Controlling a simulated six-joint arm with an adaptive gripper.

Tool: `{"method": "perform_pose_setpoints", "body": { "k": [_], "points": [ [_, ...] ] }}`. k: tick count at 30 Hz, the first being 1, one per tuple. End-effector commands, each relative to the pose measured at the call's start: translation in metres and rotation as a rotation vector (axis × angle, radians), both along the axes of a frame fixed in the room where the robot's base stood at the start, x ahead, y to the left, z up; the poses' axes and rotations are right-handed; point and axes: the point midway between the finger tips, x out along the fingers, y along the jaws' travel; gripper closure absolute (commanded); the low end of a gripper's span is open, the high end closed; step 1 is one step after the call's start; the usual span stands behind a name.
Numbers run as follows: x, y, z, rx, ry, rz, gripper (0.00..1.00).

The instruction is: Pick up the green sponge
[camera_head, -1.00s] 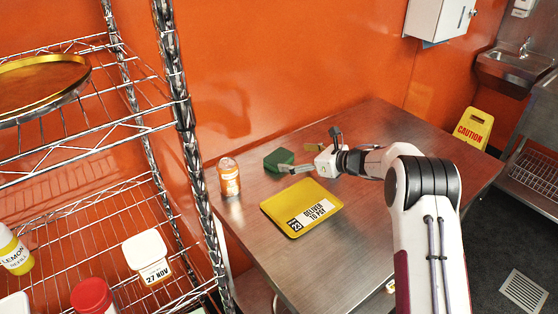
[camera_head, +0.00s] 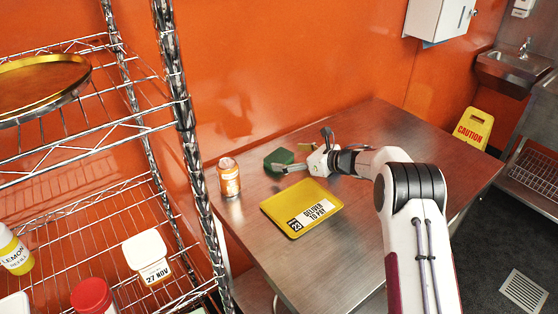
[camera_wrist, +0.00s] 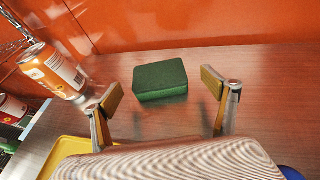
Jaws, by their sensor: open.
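The green sponge (camera_head: 280,158) lies flat on the steel table near the orange wall. In the wrist view the sponge (camera_wrist: 160,79) sits ahead of my gripper (camera_wrist: 163,92), roughly centred between the two fingertips and just beyond them. My gripper (camera_head: 291,158) is open, with nothing between its fingers. In the head view one finger covers part of the sponge's front side. I cannot tell from these views whether a finger touches it.
An orange can (camera_head: 229,178) stands left of the sponge. A yellow tray (camera_head: 272,207) with a delivery label lies in front of it. The steel table (camera_head: 400,125) is clear to the right at the back. A wire shelf (camera_head: 150,125) stands at the left.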

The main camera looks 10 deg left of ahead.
Motion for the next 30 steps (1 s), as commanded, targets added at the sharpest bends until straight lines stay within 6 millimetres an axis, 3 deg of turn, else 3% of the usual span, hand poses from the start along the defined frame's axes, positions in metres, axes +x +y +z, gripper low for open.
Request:
{"method": "perform_pose_setpoints", "body": {
  "k": [16, 30],
  "points": [
    [0.017, 0.035, -0.02, -0.001, 0.001, 0.0, 0.15],
    [0.02, 0.04, -0.022, 0.0, 0.001, 0.0, 0.15]
  ]
}}
